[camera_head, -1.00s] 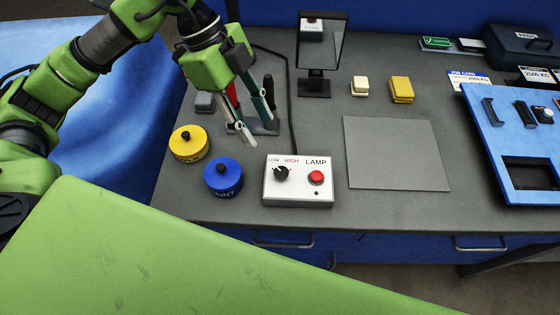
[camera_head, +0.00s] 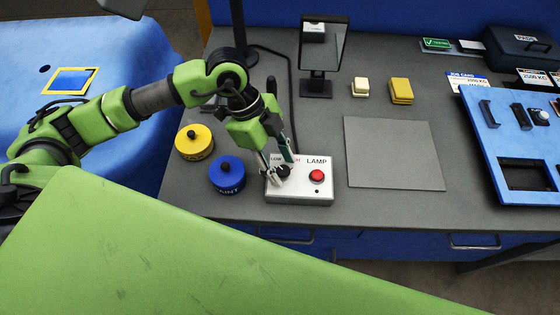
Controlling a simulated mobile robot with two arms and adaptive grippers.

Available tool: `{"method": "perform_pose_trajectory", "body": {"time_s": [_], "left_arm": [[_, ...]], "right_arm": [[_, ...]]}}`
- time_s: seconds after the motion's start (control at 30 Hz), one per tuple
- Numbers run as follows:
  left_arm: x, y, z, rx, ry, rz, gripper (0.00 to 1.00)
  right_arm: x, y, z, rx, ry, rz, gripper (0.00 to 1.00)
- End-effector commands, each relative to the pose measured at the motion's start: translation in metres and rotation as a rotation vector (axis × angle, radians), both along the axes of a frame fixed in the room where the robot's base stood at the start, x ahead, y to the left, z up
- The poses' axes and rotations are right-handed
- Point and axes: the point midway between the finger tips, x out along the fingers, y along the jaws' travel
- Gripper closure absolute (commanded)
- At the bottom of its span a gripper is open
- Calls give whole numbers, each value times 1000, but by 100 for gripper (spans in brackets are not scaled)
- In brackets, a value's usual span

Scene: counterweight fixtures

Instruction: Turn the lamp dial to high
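The white lamp control box (camera_head: 310,191) stands on the grey bench, with a red button (camera_head: 317,176) and the word LAMP. Its black dial (camera_head: 284,172) is at the box's left, under my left gripper (camera_head: 279,171). The gripper points down with its fingers apart, one on each side of the dial. Whether they touch it I cannot tell. The fingers partly cover the LOW and HIGH marks, and the dial's pointer direction is unclear. My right gripper is out of view.
A yellow pot (camera_head: 194,143) and a blue paint pot (camera_head: 227,175) stand close left of the box. A grey plate (camera_head: 394,153) lies to the right. A mirror on a stand (camera_head: 322,50) and a dark pole (camera_head: 238,30) stand behind.

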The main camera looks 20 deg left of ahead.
Motion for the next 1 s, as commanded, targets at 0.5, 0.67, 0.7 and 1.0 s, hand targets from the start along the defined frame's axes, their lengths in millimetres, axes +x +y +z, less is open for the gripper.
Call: {"method": "perform_pose_trajectory", "body": {"time_s": [0.5,0.67,0.7,1.0], "left_arm": [[0,0,0,0,1,-8,98],[1,0,0,-1,0,-49,98],[1,0,0,-1,-1,-68,98],[4,-1,0,-1,-3,-289,98]], "right_arm": [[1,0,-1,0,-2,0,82],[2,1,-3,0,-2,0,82],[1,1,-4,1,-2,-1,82],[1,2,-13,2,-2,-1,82]]}}
